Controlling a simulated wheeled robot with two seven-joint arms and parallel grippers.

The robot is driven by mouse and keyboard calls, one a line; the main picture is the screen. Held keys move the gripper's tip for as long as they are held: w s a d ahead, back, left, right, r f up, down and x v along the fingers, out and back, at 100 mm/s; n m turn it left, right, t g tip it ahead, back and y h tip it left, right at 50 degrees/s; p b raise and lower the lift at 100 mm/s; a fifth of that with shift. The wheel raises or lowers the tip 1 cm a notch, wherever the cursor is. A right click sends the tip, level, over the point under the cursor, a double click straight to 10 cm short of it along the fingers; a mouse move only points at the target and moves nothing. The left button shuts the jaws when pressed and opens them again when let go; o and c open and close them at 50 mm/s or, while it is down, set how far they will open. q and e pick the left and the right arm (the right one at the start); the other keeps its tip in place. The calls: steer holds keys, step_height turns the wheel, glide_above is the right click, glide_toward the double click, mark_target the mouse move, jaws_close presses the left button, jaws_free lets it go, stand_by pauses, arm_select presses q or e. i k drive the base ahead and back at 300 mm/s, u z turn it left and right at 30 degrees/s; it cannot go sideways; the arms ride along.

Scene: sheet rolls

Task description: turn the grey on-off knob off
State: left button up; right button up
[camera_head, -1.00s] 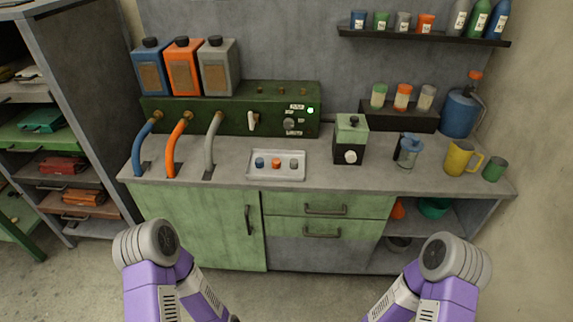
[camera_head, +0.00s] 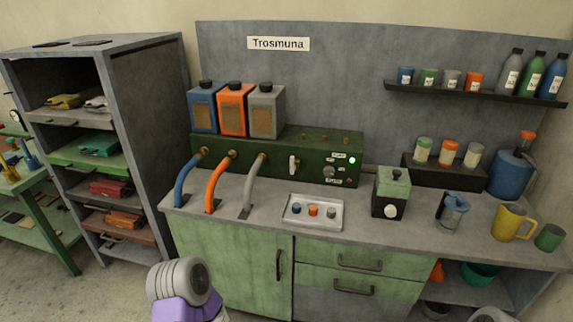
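The grey on-off knob (camera_head: 329,172) is on the front of the dark green machine (camera_head: 227,148), at its right end. Small white labels sit above and below it, too small to read surely. A lit green-white lamp (camera_head: 352,161) is up and right of the knob. A pale lever-like handle (camera_head: 294,164) is left of it on the same panel. Parts of my arms show at the bottom edge, well short of the counter and the knob. Neither gripper shows in the head view.
Blue, orange and grey canisters stand on the machine, with matching hoses (camera_head: 218,180) below. A tray (camera_head: 313,225) with three small caps lies before the knob. A green-and-black box (camera_head: 391,192) stands to its right, then a glass jug (camera_head: 452,211) and yellow mug (camera_head: 511,222).

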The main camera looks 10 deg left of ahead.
mark_target(328, 171)
steer(key=k, duration=1.3)
steer(key=u, duration=0.75)
steer(key=i, duration=0.9)
steer(key=u, duration=0.5)
steer(key=i, duration=1.15)
steer(key=z, duration=0.65)
